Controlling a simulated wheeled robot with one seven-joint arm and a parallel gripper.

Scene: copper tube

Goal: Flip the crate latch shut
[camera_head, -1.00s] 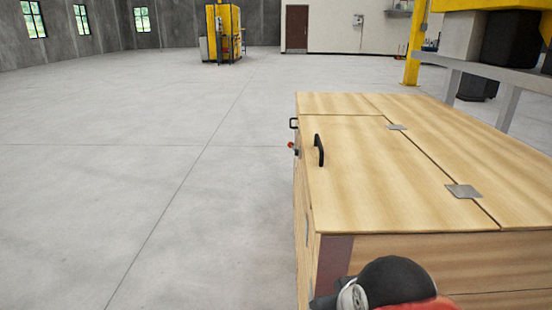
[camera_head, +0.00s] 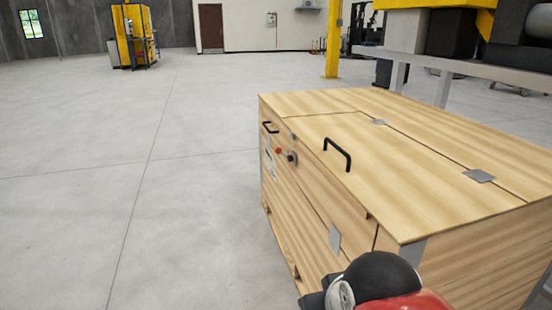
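A wooden crate (camera_head: 300,215) stands on the floor at the right of the head view, with a hinged wooden lid (camera_head: 400,165) lying flat on top. The lid has a black handle (camera_head: 338,155). A small red-tipped dark fitting (camera_head: 286,155), which looks like the latch, sits on the left-facing side just below the top edge. It is too small to tell whether it is open or shut. My gripper is out of view; only part of my arm, red and black, shows at the bottom, in front of the crate's near corner.
Another black handle (camera_head: 270,127) is on the crate's side, beyond the fitting. A grey plate (camera_head: 335,239) is lower on that side. The floor (camera_head: 100,215) left of the crate is clear. A yellow post (camera_head: 334,40) and a raised machine stand behind.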

